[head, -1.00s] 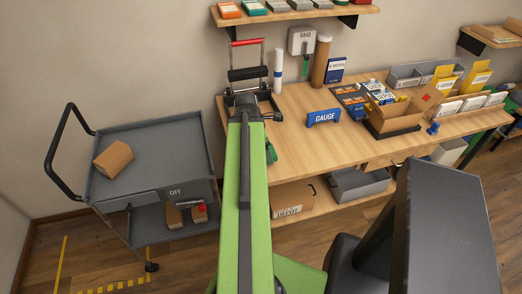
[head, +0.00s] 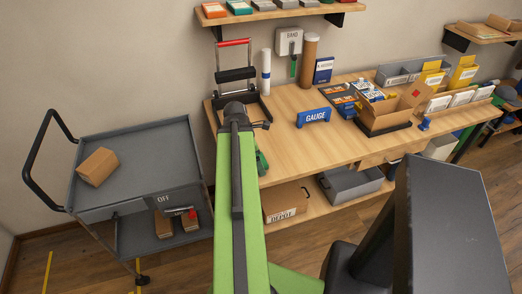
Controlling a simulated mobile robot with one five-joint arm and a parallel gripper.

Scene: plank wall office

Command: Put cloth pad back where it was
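I cannot make out a cloth pad in the head view. My green arm reaches forward from the bottom middle to the left end of the wooden workbench (head: 285,148). Its dark end, with my gripper (head: 240,115), is over the bench's left end, in front of a black stand with a red handle (head: 234,42). The arm's own end hides the fingers, so I cannot see whether they are open or hold anything. A small green object (head: 261,161) lies on the bench just right of the arm.
A grey cart (head: 180,150) with a cardboard box (head: 97,166) on top stands left. The bench holds a blue GAUGE sign (head: 313,116), a brown tube (head: 308,60) and an open carton (head: 385,115). A wall shelf (head: 285,13) hangs above. The bench's front middle is clear.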

